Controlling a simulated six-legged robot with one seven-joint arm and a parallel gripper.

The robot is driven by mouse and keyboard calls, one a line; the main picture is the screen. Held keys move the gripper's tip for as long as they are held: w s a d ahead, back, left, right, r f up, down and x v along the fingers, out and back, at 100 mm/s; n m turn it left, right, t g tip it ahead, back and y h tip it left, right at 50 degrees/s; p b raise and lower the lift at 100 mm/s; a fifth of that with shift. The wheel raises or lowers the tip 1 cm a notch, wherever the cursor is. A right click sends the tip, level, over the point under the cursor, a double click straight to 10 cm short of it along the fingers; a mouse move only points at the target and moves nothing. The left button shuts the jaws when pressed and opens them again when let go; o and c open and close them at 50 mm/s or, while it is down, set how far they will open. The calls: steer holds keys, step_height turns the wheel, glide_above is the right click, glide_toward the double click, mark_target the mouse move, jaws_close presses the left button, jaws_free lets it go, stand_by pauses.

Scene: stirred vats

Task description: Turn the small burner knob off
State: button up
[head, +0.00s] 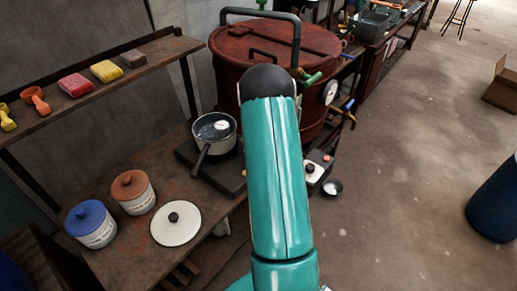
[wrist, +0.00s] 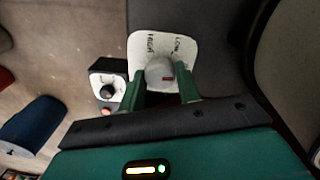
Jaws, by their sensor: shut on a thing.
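In the wrist view, the small burner knob (wrist: 158,72) is round and grey with a red mark on its face. It sits on a white plate (wrist: 146,43) lettered with HIGH and LOW. My gripper (wrist: 163,84) has its two green fingers shut on the knob, one on each side. In the head view, the dark burner (head: 221,177) stands on the workbench with a saucepan (head: 214,128) on it. My teal arm hides the knob and my gripper in that view.
A box with a black knob (wrist: 107,91) is beside the plate, and this box (head: 317,166) also shows right of my arm. A large red vat (head: 235,82) stands behind. A white lid (head: 176,232) and two jars lie left. Open floor (head: 410,180) is at right.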

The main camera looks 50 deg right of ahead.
steer(key=shift+m, duration=0.8)
steer(key=o, duration=1)
steer(key=r, duration=1.3)
steer(key=shift+w+r, duration=0.2)
steer(key=shift+r, duration=0.2)
